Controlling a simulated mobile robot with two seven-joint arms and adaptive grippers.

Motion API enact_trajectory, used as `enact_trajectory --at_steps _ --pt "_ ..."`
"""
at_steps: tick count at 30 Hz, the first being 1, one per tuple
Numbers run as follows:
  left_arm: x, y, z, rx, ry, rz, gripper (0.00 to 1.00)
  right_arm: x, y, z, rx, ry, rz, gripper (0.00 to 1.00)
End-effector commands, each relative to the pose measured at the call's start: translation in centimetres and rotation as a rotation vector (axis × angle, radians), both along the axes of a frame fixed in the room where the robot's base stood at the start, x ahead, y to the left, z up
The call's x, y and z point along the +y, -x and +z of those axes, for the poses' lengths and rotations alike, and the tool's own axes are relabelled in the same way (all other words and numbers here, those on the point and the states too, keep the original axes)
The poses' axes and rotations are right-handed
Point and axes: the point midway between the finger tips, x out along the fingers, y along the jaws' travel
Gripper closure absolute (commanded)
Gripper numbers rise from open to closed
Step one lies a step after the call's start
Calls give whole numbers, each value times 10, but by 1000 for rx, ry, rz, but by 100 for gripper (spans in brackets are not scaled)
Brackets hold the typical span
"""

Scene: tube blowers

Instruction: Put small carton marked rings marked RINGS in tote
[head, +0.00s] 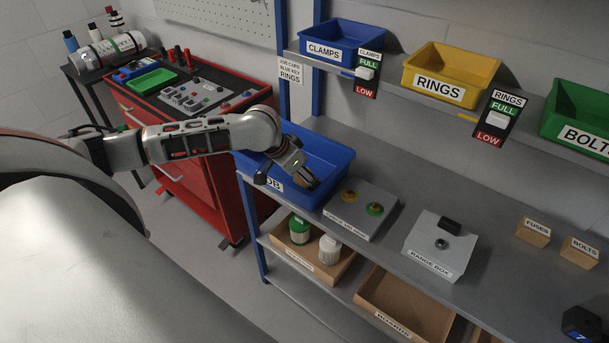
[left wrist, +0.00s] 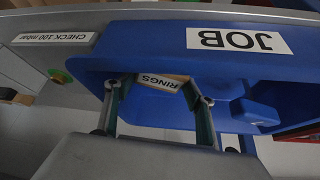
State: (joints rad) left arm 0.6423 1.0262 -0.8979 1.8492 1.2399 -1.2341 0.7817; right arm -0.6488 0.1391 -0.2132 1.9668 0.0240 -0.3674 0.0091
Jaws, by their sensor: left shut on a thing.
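The blue tote (head: 335,162) stands at the left end of the bench, its front label reading JOB partly hidden in the head view. It also shows in the left wrist view (left wrist: 135,45) with the JOB label upside down. My left gripper (left wrist: 160,95) is shut on the small carton marked RINGS (left wrist: 164,81), which sits between its two fingers. In the head view my left gripper (head: 307,176) is over the tote opening, near its front right side, and mostly hides the carton. Whether the carton touches the tote is unclear. My right gripper is not in view.
A grey panel with yellow and green knobs (head: 362,209) is just right of the tote. Further right are a grey box (head: 438,246) and cartons marked FUSES (head: 533,232) and BOLTS (head: 580,251). Labelled bins, including yellow RINGS (head: 450,70), are on the shelf above.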

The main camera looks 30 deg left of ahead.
Motion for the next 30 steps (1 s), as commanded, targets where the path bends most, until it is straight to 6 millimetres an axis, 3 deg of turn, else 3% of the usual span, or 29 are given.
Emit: enact_trajectory --at_steps 8,9,10,22,30 --pt "0 0 0 -1 -1 0 68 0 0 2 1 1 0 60" --pt "0 -1 0 -1 -1 0 41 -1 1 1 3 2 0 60" --pt "1 -1 0 -1 -1 0 38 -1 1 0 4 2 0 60" --pt "1 0 3 -2 0 1 38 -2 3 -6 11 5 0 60" --pt "9 22 45 -4 -2 2 38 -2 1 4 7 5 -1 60"
